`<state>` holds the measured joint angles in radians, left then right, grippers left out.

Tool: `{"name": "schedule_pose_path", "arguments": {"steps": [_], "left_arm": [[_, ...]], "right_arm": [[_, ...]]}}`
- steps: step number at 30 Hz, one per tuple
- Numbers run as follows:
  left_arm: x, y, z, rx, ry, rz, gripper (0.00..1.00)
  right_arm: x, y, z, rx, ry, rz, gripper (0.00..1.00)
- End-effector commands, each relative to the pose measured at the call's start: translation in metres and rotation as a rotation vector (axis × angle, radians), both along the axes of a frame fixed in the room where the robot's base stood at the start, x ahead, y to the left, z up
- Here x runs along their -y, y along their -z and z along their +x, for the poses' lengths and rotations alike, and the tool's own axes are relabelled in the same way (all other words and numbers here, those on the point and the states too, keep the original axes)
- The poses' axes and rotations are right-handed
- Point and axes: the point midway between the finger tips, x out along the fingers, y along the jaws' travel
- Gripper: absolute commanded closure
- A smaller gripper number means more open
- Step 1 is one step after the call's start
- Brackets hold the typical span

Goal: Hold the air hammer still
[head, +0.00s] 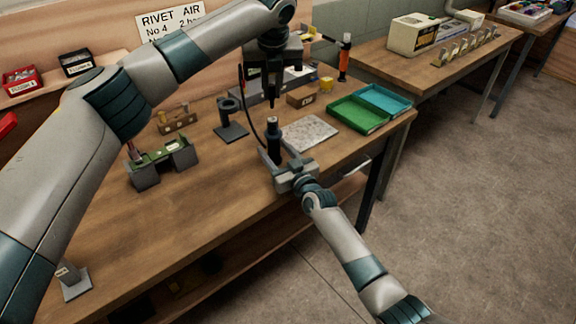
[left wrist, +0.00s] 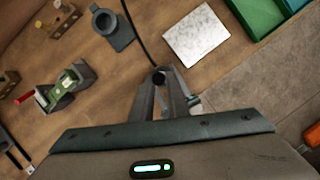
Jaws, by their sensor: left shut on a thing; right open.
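The air hammer (head: 274,143) appears to be the upright black cylinder with a paler top in the head view; a black hose reaches it. My right gripper (head: 274,161) is open, its grey fingers on either side of the hammer's lower part; contact cannot be told. My left gripper (head: 271,80) is above the hammer, pointing down, shut on a slim dark piece (head: 272,102). The piece's tip is just over the hammer's top, seemingly apart from it. In the left wrist view, a round black end (left wrist: 158,78) shows among grey fingers; the hammer's base is hidden.
A speckled plate (head: 310,133) lies right of the hammer. A dark stand (head: 231,131) is to its left, and a green fixture (head: 162,157) farther left. Green and teal trays (head: 357,113) are at the back right. The bench's front left is mostly clear.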

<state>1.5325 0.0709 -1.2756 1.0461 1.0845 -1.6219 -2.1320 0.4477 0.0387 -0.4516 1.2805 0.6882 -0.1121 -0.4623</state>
Motion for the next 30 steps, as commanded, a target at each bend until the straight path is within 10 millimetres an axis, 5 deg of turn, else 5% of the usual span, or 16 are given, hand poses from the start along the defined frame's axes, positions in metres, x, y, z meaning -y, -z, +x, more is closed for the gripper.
{"name": "schedule_pose_path", "arguments": {"steps": [21,30], "left_arm": [[0.0,0.0,0.0,0.0,0.0,0.0,1.0],[0.0,0.0,0.0,0.0,0.0,0.0,1.0]], "right_arm": [[0.047,0.001,-0.09,-0.002,0.001,-0.002,0.49],[0.052,0.001,-0.101,-0.002,0.0,-0.001,0.49]]}}
